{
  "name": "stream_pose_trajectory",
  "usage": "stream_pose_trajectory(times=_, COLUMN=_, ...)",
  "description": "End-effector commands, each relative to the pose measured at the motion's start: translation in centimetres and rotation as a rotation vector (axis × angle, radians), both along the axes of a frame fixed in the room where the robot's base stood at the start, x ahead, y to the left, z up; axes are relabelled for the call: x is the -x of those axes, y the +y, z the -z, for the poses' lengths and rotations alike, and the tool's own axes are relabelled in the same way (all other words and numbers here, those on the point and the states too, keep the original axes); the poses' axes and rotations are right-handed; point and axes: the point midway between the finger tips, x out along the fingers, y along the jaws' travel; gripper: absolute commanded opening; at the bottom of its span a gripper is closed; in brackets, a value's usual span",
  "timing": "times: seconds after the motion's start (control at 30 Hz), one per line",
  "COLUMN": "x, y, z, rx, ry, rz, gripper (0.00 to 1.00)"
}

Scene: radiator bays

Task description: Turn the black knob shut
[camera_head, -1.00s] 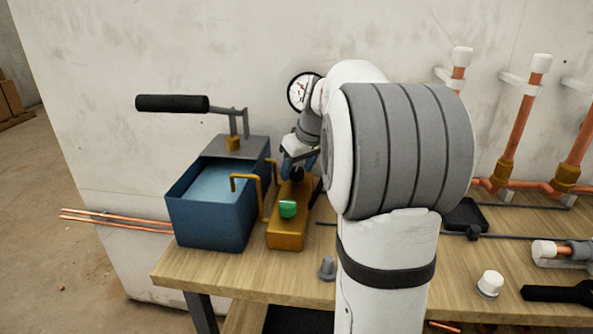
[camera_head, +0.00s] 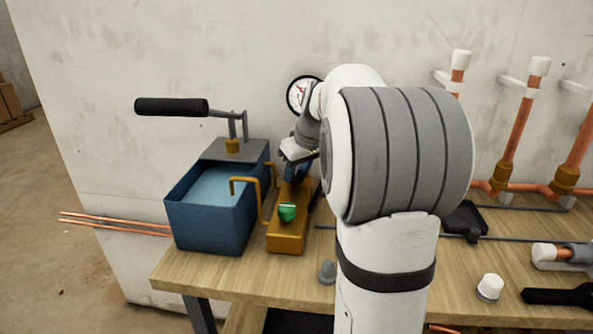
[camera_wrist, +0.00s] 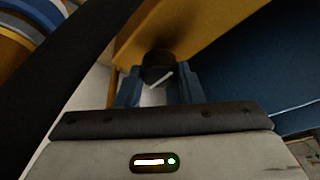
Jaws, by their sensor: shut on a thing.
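The black knob (camera_wrist: 157,66) is on the side of a yellow-brown block (camera_wrist: 190,28), with a pale line on its near face. My gripper (camera_wrist: 160,82) has its blue-grey fingers on either side of the knob and is shut on it. In the head view my gripper (camera_head: 291,173) is at the back end of the yellow-brown block (camera_head: 288,235), and the knob is hidden there by the fingers. A green knob (camera_head: 287,213) is on the same block, nearer the front.
A blue tank (camera_head: 208,222) of water with a black-handled lever (camera_head: 172,106) stands left of the block. A round gauge (camera_head: 300,95) is behind my wrist. A grey cone-shaped piece (camera_head: 327,271) and a white cap (camera_head: 490,285) are on the wooden bench (camera_head: 250,277). Copper pipes (camera_head: 512,135) rise at the right.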

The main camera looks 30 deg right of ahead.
Motion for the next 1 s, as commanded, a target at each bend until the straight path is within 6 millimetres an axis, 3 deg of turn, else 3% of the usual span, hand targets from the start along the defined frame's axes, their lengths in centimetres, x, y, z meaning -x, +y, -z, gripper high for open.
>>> stream_pose_trajectory(times=0.37, x=-0.01, y=0.16, z=-0.25, rx=0.0, ry=-0.001, rz=0.168, gripper=0.11)
stream_pose_trajectory(times=1.0, x=-0.2, y=0.59, z=-0.1, rx=0.001, ry=-0.002, rz=0.759, gripper=0.11)
